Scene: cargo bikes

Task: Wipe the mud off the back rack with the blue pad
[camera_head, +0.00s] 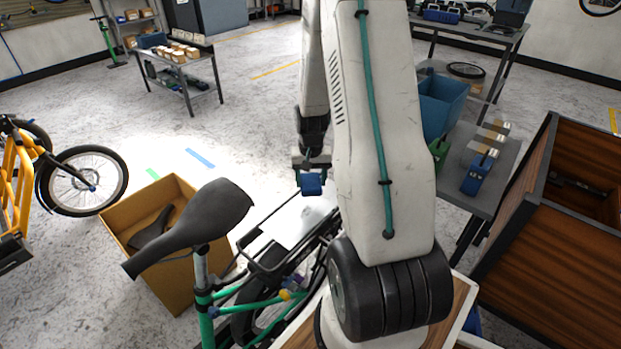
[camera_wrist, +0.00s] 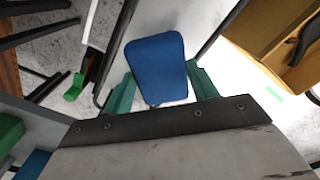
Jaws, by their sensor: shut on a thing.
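The blue pad (camera_head: 311,184) is held in my gripper (camera_head: 312,168), which is shut on it. In the wrist view the blue pad (camera_wrist: 156,62) sits between the two green fingers. The back rack (camera_head: 260,243) is a black tube frame with a pale plate, behind the saddle of a green bike (camera_head: 262,306). In the head view my gripper and pad appear above the rack's far end; I cannot tell whether the pad touches it. The pale plate (camera_wrist: 170,18) shows behind the pad in the wrist view. I cannot make out mud on it; my arm and pad hide part of the rack.
A black saddle (camera_head: 200,220) rises left of the rack. A cardboard box (camera_head: 165,285) stands on the floor beside it. A wooden cargo box (camera_head: 535,255) and a grey table with a blue bin (camera_head: 442,103) are at right. Floor beyond the rack is clear.

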